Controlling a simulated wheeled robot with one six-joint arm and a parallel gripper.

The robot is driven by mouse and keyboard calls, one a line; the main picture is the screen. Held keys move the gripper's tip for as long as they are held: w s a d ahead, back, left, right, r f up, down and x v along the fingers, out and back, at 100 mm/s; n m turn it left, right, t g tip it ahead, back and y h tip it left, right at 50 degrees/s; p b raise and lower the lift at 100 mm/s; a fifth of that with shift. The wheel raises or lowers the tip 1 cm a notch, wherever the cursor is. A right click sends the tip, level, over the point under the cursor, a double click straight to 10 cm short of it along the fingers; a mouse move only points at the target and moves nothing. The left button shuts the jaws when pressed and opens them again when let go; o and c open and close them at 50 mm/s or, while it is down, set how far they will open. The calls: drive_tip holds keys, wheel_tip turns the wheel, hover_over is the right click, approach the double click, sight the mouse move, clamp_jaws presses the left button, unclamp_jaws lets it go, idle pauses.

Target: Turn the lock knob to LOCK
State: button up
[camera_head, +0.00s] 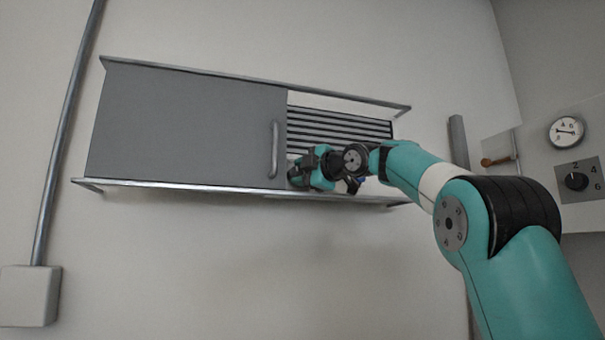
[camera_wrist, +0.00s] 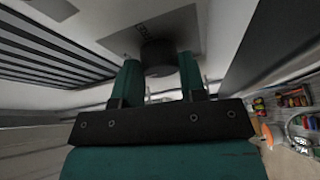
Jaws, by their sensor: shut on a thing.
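The lock knob (camera_wrist: 158,57) is a dark round knob on a grey plate (camera_wrist: 182,24) in the wrist view. Small lettering on the plate beside the knob is too blurred and tilted to read surely. My gripper (camera_wrist: 158,68) has its two teal fingers shut on the knob, one on each side. In the head view my gripper (camera_head: 303,176) is at the lower part of the wall cabinet's opening, just right of the door handle. There the knob and its plate are hidden behind my gripper, so the knob's pointing direction cannot be told.
A grey sliding door (camera_head: 180,125) with a handle (camera_head: 274,150) covers the cabinet's left part, between rails. Dark slats (camera_head: 340,123) fill the right part. Farther right are a gauge (camera_head: 566,131), a numbered dial (camera_head: 576,181) and a lever (camera_head: 496,161). The wall below is bare.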

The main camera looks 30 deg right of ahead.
drive_tip(key=o, duration=0.6)
drive_tip(key=shift+o, duration=0.2)
drive_tip(key=s+d+b, duration=0.2)
drive_tip(key=s+b, duration=0.4)
drive_tip(key=s, duration=1.1)
drive_tip(key=shift+d+f, duration=0.3)
drive_tip(key=shift+f, duration=0.05)
drive_tip(key=shift+s, duration=0.1)
